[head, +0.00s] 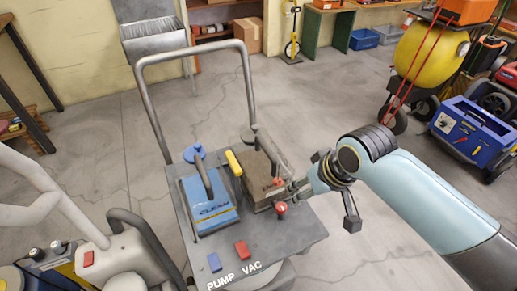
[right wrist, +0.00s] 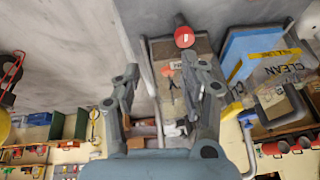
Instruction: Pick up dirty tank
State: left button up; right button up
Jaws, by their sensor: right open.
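In the right wrist view the brown tank (right wrist: 175,50) shows ahead, partly behind the spread fingers (right wrist: 167,78). My left gripper is not in view.
The cart top (head: 290,236) also holds a blue and a red pad, marked PUMP and VAC, at its front. A tall grey bar handle (head: 152,100) rises behind the tanks. A white machine (head: 110,258) stands close at left. A blue toolbox (head: 470,132) is at right.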

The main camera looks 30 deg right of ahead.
jog(key=t+y+p, duration=0.1)
jog(key=y+p, duration=0.1)
send_near(265, 144)
jog(key=shift+m, duration=0.3)
jog(key=x, duration=0.5)
jog(key=shift+w+a, duration=0.15)
jog(key=shift+a, duration=0.1)
jog(key=x, duration=0.5)
jog(key=shift+d+f, duration=0.15)
jog(key=shift+f, duration=0.25)
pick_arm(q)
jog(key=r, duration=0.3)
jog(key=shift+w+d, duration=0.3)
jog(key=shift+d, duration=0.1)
pick_arm(e)
jog(key=shift+c, duration=0.4)
grip_shut()
jog(key=shift+w+r, duration=0.1)
jog(key=shift+r, duration=0.05)
